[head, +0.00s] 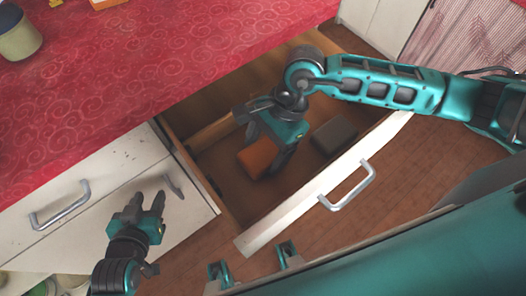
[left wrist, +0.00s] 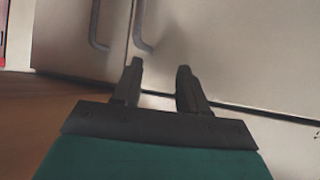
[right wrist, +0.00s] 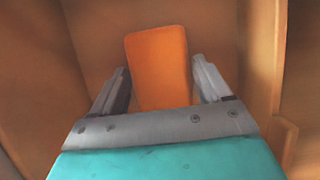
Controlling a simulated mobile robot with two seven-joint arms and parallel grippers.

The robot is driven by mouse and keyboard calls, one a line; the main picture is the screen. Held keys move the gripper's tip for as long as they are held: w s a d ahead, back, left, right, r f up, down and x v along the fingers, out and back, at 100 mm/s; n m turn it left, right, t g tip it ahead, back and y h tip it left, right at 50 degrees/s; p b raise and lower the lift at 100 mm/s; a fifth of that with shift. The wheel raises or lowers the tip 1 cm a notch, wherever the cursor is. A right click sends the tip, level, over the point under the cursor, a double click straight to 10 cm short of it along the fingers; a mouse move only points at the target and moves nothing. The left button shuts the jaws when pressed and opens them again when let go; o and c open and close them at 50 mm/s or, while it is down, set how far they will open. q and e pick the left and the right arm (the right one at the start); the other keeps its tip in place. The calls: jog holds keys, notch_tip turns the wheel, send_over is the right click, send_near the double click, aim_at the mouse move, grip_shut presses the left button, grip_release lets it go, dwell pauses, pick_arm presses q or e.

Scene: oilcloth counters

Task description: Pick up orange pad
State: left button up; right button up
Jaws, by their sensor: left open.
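The orange pad (head: 257,158) lies in the open drawer, partly hidden by my right gripper (head: 266,148) in the head view. In the right wrist view, the orange pad (right wrist: 157,60) shows between the two fingers of my right gripper (right wrist: 161,68), with a gap on each side. The right gripper is open and holds nothing. My left gripper (head: 148,200) is open and empty in front of the white cabinet fronts. The left wrist view shows its fingers (left wrist: 159,68) apart, with only cabinet doors beyond.
A dark grey block (head: 335,135) lies in the drawer to the right of the orange pad. The drawer's white front (head: 310,195) has a metal handle (head: 347,186). The red-covered counter (head: 130,70) is beside the drawer, with a pot (head: 18,38) at its far left.

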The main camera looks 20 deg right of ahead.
aim_at(265, 150)
jog(key=c, duration=0.7)
jog(key=shift+o, duration=0.2)
jog(key=shift+r+p, duration=0.3)
jog(key=shift+p, duration=0.25)
notch_tip(265, 150, up, 20)
jog(key=shift+p, duration=0.4)
